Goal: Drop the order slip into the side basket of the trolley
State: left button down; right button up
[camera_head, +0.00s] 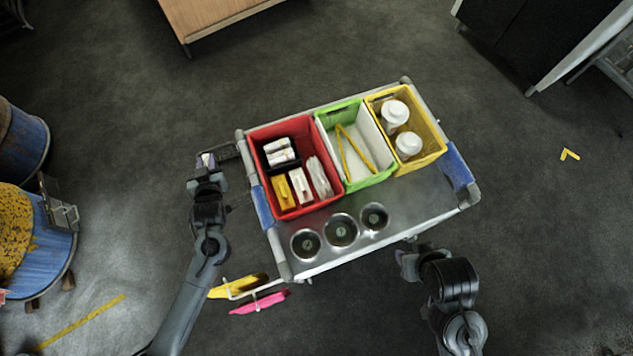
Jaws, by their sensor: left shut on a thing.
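The trolley (400,215) stands in the middle of the view, turned at an angle. A dark side basket (228,152) hangs off its left end, beside the red bin; my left arm partly hides it. My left gripper (207,170) is shut on a small whitish piece, which looks like the order slip (206,160), at the basket's left end. I cannot tell whether the slip is over the basket or just beside it. My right gripper (406,263) is near the trolley's front edge; its fingers are too unclear to read.
The trolley top holds a red bin (271,141) with packets, a green bin (320,123) with yellow tongs, a yellow bin (432,133) with white containers, and 3 round metal wells (341,230). Yellow and pink items (258,303) hang at its front left. Blue barrels (60,245) stand left.

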pick_arm(q)
jog(key=shift+f, duration=0.1)
jog(key=c, duration=0.9)
grip_release()
jog(key=p+v, duration=0.1)
jog(key=v, duration=0.9)
jog(key=shift+s+d+r, duration=0.2)
jog(key=shift+s+r, duration=0.05)
jog(key=shift+s, duration=0.05)
